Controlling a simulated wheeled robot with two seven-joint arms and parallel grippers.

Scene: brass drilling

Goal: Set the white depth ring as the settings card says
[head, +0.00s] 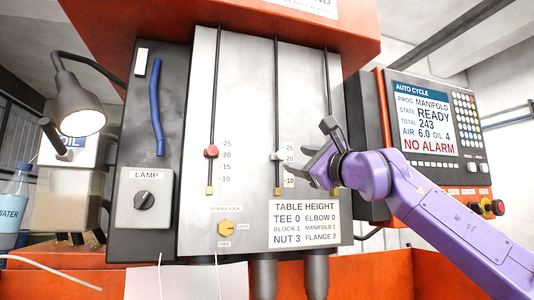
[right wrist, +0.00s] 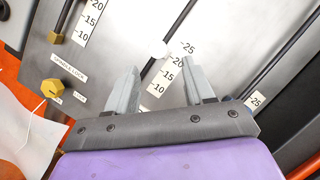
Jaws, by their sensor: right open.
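The white depth ring (head: 278,156) sits on the middle vertical rod of the grey drill panel, close to the 20 mark of its scale. In the right wrist view the white ring (right wrist: 160,49) lies just beyond my right fingertips, between the 20 and 25 labels. My right gripper (head: 303,160) is open and empty, at the right of the ring, with its fingers pointing towards the rod. The right wrist view shows the open fingers (right wrist: 162,68) apart, with nothing between them. A card (head: 304,222) below reads table heights, with MANIFOLD 1. My left gripper is out of view.
A red ring (head: 211,152) sits on the left rod, near 20. My right gripper partly hides a third rod and scale. A control screen (head: 424,115) reads PROG MANIFOLD. A yellow spindle-lock knob (head: 225,228) and a lamp switch (head: 144,201) are at the lower left.

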